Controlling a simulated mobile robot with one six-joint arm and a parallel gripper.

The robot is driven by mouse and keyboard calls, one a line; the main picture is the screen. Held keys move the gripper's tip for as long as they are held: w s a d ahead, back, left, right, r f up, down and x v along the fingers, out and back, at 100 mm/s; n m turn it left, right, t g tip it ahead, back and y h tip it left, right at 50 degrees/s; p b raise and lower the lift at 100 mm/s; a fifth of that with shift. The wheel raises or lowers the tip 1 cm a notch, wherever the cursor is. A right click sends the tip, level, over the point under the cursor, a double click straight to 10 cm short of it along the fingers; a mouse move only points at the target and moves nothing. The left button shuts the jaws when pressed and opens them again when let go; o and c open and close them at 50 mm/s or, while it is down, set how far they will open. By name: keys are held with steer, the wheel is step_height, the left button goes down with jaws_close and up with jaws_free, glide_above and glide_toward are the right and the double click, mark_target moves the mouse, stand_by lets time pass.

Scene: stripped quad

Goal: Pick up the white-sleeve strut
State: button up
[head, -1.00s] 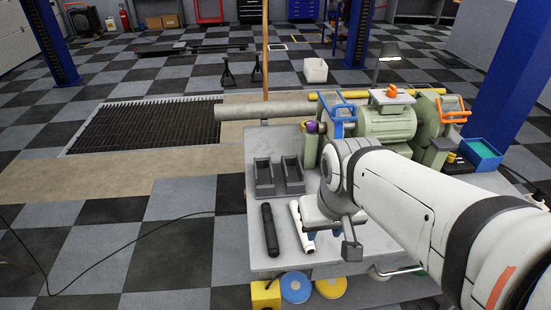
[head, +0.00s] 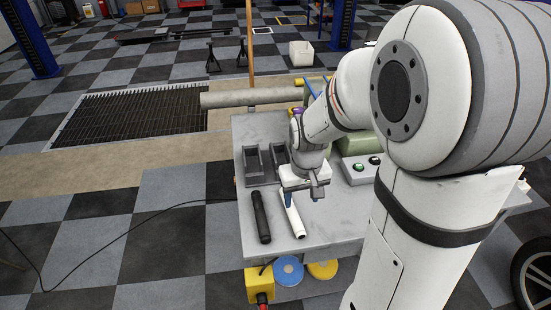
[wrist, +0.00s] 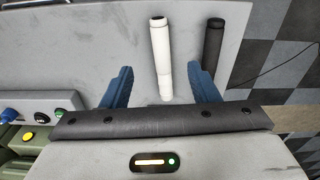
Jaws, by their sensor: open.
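The white-sleeve strut (head: 293,217) lies on the grey bench top, pointing away from me, beside a black strut (head: 260,217) on its left. My gripper (head: 301,197) is at the white strut's far end and hides part of it. In the wrist view, the open blue fingers of my gripper (wrist: 161,88) stand apart, one on each side of the white strut's narrower end (wrist: 165,78). Its thick sleeve (wrist: 160,42) extends beyond them. The strut is nearer the right finger. The black strut (wrist: 213,40) lies outside that finger. I cannot tell the fingers' height above the bench.
Two dark grey open holders (head: 253,168) stand behind the struts. A button box (head: 359,170) and a green machine (head: 352,144) are to the right. Bare bench (head: 330,230) lies right of the white strut. A yellow box (head: 258,286) is below the front edge.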

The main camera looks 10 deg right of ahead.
glide_above(295, 216)
steer(key=s, duration=0.1)
steer(key=shift+g, duration=0.3)
step_height(295, 216, down, 4)
steer(key=shift+d+f, duration=0.1)
steer(key=shift+d, duration=0.05)
steer(key=f, duration=0.5)
steer(key=f+p, duration=0.1)
steer(key=f, duration=0.2)
steer(key=shift+w, duration=0.4)
steer(key=c, duration=1.1)
